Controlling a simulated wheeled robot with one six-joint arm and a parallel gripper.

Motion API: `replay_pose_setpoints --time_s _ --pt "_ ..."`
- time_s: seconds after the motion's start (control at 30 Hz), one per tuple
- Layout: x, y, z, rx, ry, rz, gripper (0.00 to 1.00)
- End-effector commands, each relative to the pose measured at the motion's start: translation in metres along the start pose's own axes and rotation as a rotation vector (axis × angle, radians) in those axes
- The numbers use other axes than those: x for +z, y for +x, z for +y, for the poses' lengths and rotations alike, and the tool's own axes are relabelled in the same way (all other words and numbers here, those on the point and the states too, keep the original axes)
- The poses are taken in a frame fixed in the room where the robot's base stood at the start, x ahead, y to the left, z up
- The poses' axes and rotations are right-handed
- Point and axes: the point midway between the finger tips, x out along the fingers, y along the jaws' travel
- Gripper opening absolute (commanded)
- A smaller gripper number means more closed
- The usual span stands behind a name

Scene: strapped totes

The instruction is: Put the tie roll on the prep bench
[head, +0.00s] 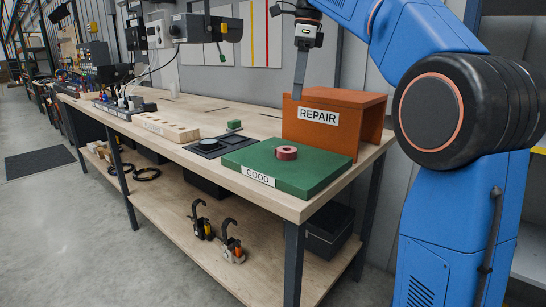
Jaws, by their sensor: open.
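A small dark-red roll (286,153), which looks like the tie roll, lies flat on the green board (262,178) labelled GOOD. The board sits at the near right end of a long wood-topped bench (215,127); no label shows whether this is the prep bench. My gripper (298,92) hangs from my blue arm above the bench's right end.
The orange REPAIR box (348,106) stands behind the green board. A black tray (205,149), a small green block (234,125) and a wooden block with holes (165,127) are to the left. The lower shelf (262,268) holds strapping tools and a black bin (328,235).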

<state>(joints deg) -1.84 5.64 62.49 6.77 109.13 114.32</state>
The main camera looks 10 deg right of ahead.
Motion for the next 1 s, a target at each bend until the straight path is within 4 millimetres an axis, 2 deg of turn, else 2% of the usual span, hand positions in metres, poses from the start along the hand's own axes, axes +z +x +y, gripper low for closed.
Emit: replay_pose_setpoints --time_s 0.17,0.63,1.0 --pt "0.0 0.019 0.001 0.003 0.004 0.001 0.68" --pt "0.0 0.101 0.001 0.003 0.003 0.001 0.68" --pt "0.001 0.128 0.0 0.001 0.003 0.0 0.68"
